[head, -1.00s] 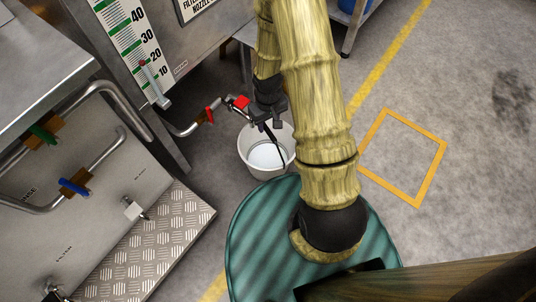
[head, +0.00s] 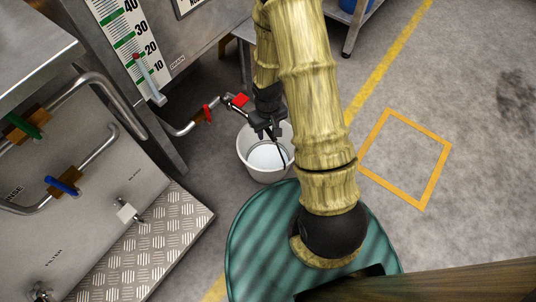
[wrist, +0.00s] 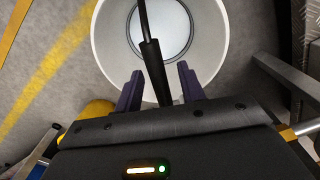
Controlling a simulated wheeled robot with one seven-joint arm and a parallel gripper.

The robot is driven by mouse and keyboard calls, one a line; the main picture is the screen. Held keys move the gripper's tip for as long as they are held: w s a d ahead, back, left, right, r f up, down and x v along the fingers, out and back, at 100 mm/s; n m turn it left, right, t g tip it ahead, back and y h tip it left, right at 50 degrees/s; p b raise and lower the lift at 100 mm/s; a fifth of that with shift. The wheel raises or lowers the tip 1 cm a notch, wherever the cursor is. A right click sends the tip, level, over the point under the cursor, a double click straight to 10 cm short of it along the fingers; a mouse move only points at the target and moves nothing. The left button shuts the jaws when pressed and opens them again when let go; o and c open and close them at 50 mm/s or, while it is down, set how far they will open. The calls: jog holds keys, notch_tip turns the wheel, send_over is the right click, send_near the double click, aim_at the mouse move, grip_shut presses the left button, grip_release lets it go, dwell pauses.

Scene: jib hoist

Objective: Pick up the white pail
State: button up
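The white pail (head: 245,155) stands upright on the grey floor below the tap with the red handle. Its thin black bail handle with a thicker grip (wrist: 150,55) rises over the opening, and a pale round area shows inside. My gripper (head: 267,134) is above the pail and overlaps its far rim in the head view. In the wrist view my gripper (wrist: 160,88) has its two dark purple fingers apart, one on each side of the black grip. A gap shows between the grip and each finger. The pail's rim shows beyond the fingers.
A tap with a red lever (head: 207,113) and pipe juts out beside the pail from a metal cabinet. A checker-plate step (head: 150,245) lies left. Open floor with a yellow square (head: 431,190) is at right.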

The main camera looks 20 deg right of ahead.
jog(key=shift+f, duration=0.25)
dwell(0.3)
grip_shut()
dwell(1.5)
